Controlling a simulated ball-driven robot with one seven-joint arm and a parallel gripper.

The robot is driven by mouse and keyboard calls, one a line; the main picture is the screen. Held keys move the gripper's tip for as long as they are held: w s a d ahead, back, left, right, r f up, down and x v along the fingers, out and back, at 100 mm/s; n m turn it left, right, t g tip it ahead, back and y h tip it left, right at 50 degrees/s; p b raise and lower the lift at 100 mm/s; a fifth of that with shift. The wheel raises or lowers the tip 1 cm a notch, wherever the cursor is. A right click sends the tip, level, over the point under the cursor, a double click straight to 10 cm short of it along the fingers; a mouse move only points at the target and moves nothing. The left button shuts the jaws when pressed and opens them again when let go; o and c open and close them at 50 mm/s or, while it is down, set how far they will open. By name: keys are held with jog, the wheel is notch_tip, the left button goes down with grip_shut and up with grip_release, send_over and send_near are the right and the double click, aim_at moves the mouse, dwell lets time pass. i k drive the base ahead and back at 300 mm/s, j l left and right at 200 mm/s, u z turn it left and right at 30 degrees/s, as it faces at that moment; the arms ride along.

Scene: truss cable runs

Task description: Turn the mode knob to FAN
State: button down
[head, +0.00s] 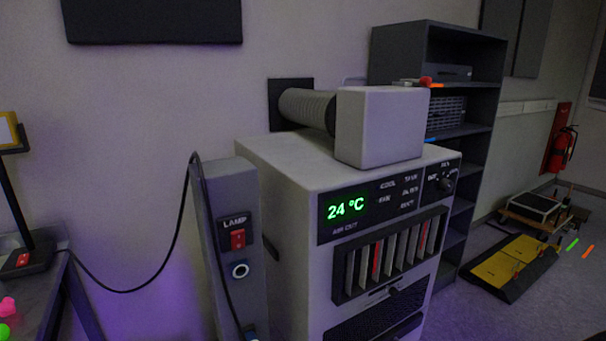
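The mode knob (445,185) is a small dark round knob at the right end of the black control panel (328,228) on the front of a white air unit (290,160). Small white labels surround it, but they and its pointer are too small to read surely. The panel's green display reads 24 °C, with several printed labels between it and the knob. Below are upright vent slats (388,258), some with red strips, and a slider tab (393,291). My gripper is not in view.
A grey post (238,195) with a red LAMP switch (238,238) and a hanging black cable stands left of the unit. A dark shelf (486,90) stands behind it at right. Open floor (530,312) lies at right, with a yellow-black ramp (508,262) and a cart (535,212).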

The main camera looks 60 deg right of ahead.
aim_at(446, 186)
jog(key=z, duration=2)
